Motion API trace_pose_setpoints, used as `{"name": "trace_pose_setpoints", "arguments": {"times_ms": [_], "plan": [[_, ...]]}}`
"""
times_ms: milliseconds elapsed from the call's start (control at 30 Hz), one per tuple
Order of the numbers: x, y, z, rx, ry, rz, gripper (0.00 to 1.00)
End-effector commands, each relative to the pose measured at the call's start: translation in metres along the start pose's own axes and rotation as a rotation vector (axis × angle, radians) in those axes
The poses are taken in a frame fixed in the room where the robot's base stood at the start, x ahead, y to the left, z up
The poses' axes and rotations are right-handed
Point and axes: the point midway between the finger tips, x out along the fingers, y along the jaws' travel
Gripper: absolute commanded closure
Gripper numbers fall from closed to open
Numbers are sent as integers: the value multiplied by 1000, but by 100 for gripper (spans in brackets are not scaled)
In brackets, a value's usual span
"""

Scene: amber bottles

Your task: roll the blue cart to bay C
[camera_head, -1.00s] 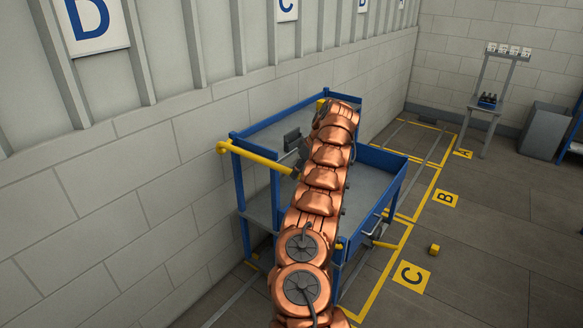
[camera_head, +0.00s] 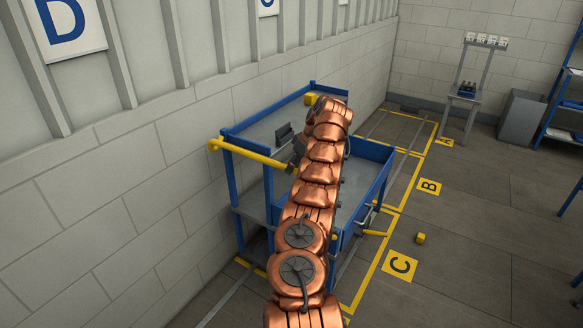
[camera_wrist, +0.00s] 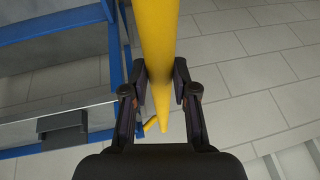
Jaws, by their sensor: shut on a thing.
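The blue cart (camera_head: 345,243) stands along the block wall, with grey shelves and a yellow handle bar (camera_head: 238,153) at its near end. My gripper (camera_wrist: 161,90) is shut on this bar, which runs between its fingers in the wrist view. Bay C is marked by a yellow floor line (camera_head: 367,284) and a C plate (camera_head: 400,264) right of the cart. The cart hides much of the bay floor, so I cannot tell how it sits within the lines.
A small yellow block (camera_head: 420,238) lies on the floor near the C plate. The B plate (camera_head: 428,187) and A plate (camera_head: 445,142) lie farther back. A grey stand (camera_head: 463,103) and grey bin (camera_head: 520,120) are at the back. The floor at right is mostly clear.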

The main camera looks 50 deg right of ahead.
Motion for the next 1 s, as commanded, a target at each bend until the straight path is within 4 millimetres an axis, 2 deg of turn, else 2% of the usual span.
{"name": "trace_pose_setpoints", "arguments": {"times_ms": [33, 267, 667, 867, 1000], "plan": [[0, 0, -3, -4, 4, 1, 70], [-1, 1, 0, 0, 3, 2, 48], [-3, -3, -7, -1, 10, 4, 48], [-17, -19, -32, -6, 49, 10, 48], [-19, -58, -62, 7, 42, -33, 48]]}}
